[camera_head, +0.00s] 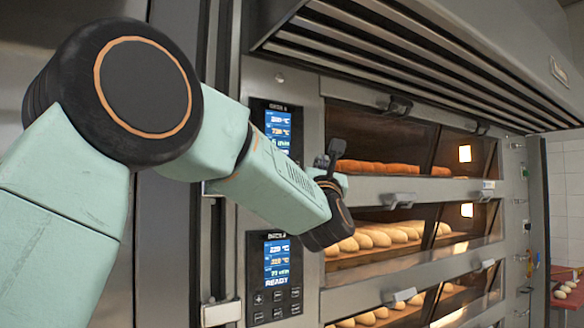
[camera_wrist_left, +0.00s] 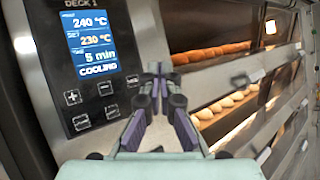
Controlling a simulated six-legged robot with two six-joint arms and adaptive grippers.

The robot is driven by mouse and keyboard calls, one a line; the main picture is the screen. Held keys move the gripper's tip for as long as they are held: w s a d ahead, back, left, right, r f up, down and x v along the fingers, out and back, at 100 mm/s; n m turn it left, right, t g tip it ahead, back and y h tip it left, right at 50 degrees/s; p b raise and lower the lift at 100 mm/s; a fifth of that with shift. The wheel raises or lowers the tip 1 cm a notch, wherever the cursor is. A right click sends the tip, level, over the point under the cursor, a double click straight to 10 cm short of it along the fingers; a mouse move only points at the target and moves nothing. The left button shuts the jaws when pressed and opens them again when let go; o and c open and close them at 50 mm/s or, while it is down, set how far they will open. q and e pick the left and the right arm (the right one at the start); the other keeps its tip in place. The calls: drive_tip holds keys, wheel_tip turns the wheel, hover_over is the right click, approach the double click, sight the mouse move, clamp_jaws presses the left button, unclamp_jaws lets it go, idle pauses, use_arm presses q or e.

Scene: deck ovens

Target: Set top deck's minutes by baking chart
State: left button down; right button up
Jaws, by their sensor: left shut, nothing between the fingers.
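The top deck's control panel shows in the left wrist view, labelled DECK 1. Its blue display (camera_wrist_left: 90,43) reads 240 °C, 230 °C, 5 min and COOLING. Below it are a plus button (camera_wrist_left: 72,97), a minus button (camera_wrist_left: 103,88) and several more. In the head view the same display (camera_head: 278,128) is partly covered by my left arm, and its buttons are hidden. My left gripper (camera_head: 335,150) is shut and empty, in front of the top deck just right of the panel. Its fingertips (camera_wrist_left: 157,70) point up the wrist view, right of the buttons. No baking chart shows.
A second panel with a READY display (camera_head: 277,262) sits below. Top-deck loaves (camera_head: 380,167) are browned; middle-deck loaves (camera_head: 385,237) are pale. Door handles (camera_head: 400,198) stick out, and a slatted hood (camera_head: 400,50) overhangs. A red table (camera_head: 568,300) stands far right.

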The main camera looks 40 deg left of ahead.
use_arm(q)
drive_tip(key=w+a+p, duration=0.1)
drive_tip(key=a, duration=0.1)
drive_tip(key=w+a+p, duration=0.1)
drive_tip(key=a, duration=0.2)
drive_tip(key=w+a+p, duration=0.1)
drive_tip(key=a, duration=0.1)
drive_tip(key=shift+w+a+f, duration=0.15)
drive_tip(key=shift+w, duration=0.1)
drive_tip(key=shift+a, duration=0.25)
drive_tip(key=shift+d+r, duration=0.2)
drive_tip(key=shift+w+a+f, duration=0.1)
drive_tip(key=shift+w+f, duration=0.05)
drive_tip(key=shift+w, duration=0.05)
drive_tip(key=shift+a, duration=0.1)
idle(0.9)
